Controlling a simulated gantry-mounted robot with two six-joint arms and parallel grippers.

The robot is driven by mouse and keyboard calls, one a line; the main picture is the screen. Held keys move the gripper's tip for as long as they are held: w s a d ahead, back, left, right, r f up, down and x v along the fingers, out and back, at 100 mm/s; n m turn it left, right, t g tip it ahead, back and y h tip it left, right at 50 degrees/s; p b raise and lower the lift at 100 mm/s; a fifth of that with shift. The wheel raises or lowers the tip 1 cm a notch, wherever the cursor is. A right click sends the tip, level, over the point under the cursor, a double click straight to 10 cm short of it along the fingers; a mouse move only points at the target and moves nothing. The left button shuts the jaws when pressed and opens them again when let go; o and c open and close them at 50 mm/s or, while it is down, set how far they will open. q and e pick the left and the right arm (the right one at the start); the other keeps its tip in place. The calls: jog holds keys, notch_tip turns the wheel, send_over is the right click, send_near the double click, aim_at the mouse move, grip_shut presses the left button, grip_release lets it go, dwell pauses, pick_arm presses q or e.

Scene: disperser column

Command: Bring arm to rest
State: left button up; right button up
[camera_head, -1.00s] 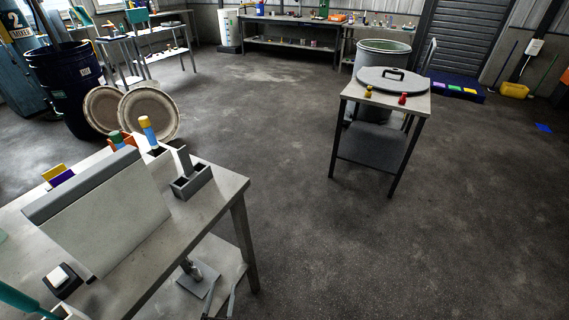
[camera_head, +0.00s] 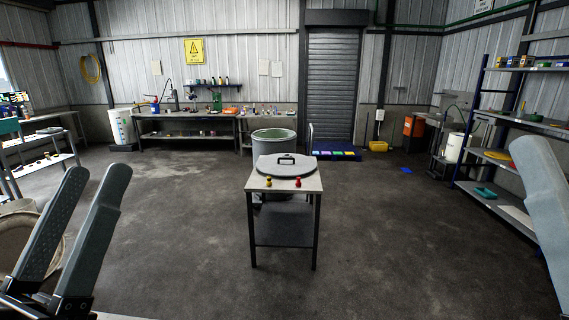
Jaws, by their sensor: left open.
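My left gripper (camera_head: 72,235) is at the lower left of the head view. Its two long grey fingers point upward and stand apart, with nothing between them. Part of my right arm (camera_head: 550,205), a pale grey piece, shows at the right edge; whether it is a finger or a link, and whether anything is held, cannot be told. Both are raised above the floor, clear of the furniture.
Shelves (camera_head: 510,125) line the right wall. Open floor (camera_head: 180,200) surrounds the table.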

pick_arm(q)
jog(key=s+a+r+m+t+y+p, duration=0.1)
jog(key=s+r+m+y, duration=0.1)
jog(key=s+r, duration=0.45)
notch_tip(320, 180, up, 37)
jog(key=w+p, duration=0.2)
jog(key=p, duration=3.6)
pick_arm(e)
notch_tip(320, 180, up, 40)
pick_arm(q)
notch_tip(320, 180, down, 61)
jog(key=b, duration=6.1)
jog(key=shift+s, duration=0.15)
pick_arm(e)
notch_tip(320, 180, down, 61)
jog(key=shift+f, duration=0.2)
